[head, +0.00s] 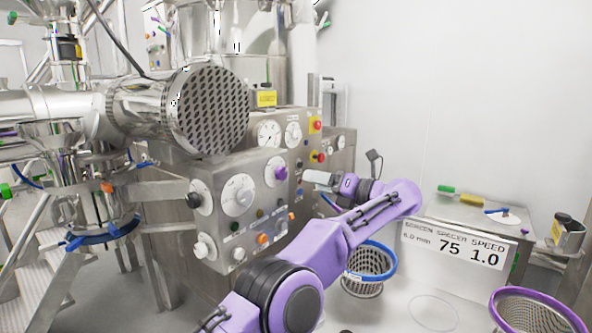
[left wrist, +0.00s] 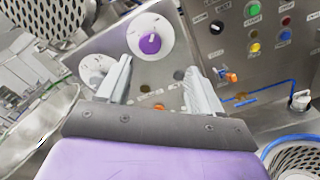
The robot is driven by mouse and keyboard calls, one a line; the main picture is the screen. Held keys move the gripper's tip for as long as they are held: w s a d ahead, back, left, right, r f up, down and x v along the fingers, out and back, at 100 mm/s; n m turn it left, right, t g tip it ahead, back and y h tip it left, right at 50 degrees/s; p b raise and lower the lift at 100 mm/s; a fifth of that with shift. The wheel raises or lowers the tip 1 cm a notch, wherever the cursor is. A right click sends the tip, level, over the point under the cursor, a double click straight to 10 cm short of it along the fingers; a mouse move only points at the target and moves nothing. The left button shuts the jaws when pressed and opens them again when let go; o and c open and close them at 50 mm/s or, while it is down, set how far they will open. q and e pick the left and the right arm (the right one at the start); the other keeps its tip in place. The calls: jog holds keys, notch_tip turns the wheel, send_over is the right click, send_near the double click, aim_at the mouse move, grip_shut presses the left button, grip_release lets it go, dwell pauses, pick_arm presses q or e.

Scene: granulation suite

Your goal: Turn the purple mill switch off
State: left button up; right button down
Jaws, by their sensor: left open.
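The purple mill switch (head: 281,173) is a round knob on a white dial disc on the steel control panel (head: 262,215). In the left wrist view the purple knob (left wrist: 150,43) is on its disc, beyond the fingertips and slightly left of the middle. A small pale mark shows on the knob, but its setting is too small to read. My left gripper (head: 309,176) is to the right of the knob in the head view. Its two grey fingers (left wrist: 160,66) are spread with nothing between them, apart from the knob. My right gripper is not in view.
A white knob on a larger dial (head: 238,195), a black knob (head: 194,200) and an orange button (head: 262,239) share the panel. A perforated drum (head: 208,110) overhangs it.

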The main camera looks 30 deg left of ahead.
aim_at(284, 173)
pick_arm(q)
jog(key=a, duration=0.2)
jog(key=s+a+r+p, duration=0.1)
jog(key=a, duration=0.2)
jog(key=s+a+p, duration=0.1)
jog(key=a, duration=0.2)
jog(key=shift+a+r, duration=0.25)
jog(key=shift+r, duration=0.15)
jog(key=shift+w+p, duration=0.25)
jog(key=shift+p, duration=0.05)
jog(key=shift+w+a+f, duration=0.6)
jog(key=shift+w+a, duration=0.05)
jog(key=shift+a, duration=0.15)
jog(key=shift+a+f, duration=0.15)
jog(key=shift+a, duration=0.2)
jog(key=shift+s, duration=0.15)
jog(key=shift+s+d+r, duration=0.15)
jog(key=shift+d+r, duration=0.1)
jog(key=shift+r, duration=0.05)
jog(key=c, duration=0.5)
jog(key=shift+d, duration=0.1)
jog(key=c, duration=0.6)
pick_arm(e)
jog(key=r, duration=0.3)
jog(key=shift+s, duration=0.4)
